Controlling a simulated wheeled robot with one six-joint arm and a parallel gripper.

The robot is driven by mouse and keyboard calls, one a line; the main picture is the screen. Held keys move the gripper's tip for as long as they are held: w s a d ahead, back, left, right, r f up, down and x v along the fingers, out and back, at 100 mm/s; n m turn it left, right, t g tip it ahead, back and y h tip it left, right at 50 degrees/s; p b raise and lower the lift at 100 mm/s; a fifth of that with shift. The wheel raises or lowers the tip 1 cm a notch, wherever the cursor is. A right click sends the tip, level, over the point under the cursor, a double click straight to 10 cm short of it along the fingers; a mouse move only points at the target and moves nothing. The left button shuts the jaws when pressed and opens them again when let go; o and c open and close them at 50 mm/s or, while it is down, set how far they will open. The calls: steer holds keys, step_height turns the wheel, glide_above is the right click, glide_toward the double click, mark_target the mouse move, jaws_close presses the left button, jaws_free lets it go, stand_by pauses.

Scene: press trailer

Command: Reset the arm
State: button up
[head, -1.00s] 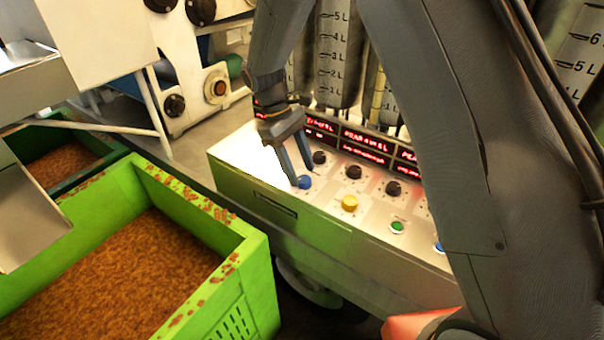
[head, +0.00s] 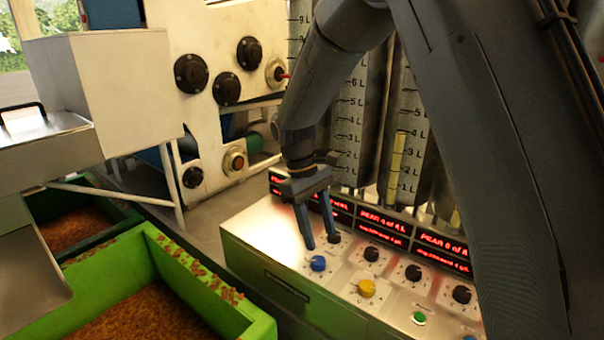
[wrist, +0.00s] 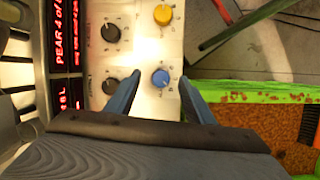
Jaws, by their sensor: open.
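My gripper (head: 320,243) is open above the left part of the control panel (head: 262,232) in the head view. In the wrist view my gripper (wrist: 162,95) has its two fingers spread, with a blue knob (wrist: 160,78) between and beyond them. The same blue knob (head: 318,263) sits just below the fingertips in the head view; whether a finger touches it I cannot tell. A black knob (head: 333,236) is close behind the fingers. A yellow knob (head: 366,288) is to the right, and it also shows in the wrist view (wrist: 162,15). Nothing is held.
Red-lit displays (head: 385,222) and tall graduated tanks (head: 350,130) stand behind the panel. Green crates (head: 200,290) with brown contents are at the lower left. A white machine (head: 215,35) with black knobs is at the back. A green button (head: 418,318) is at the panel's front.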

steer(key=s+d+m+t+y, duration=0.2)
steer(key=s+d+m, duration=0.7)
steer(key=s+d, duration=0.5)
steer(key=shift+s+d+f+t+y, duration=0.35)
steer(key=shift+s+t, duration=0.55)
steer(key=shift+s, duration=0.3)
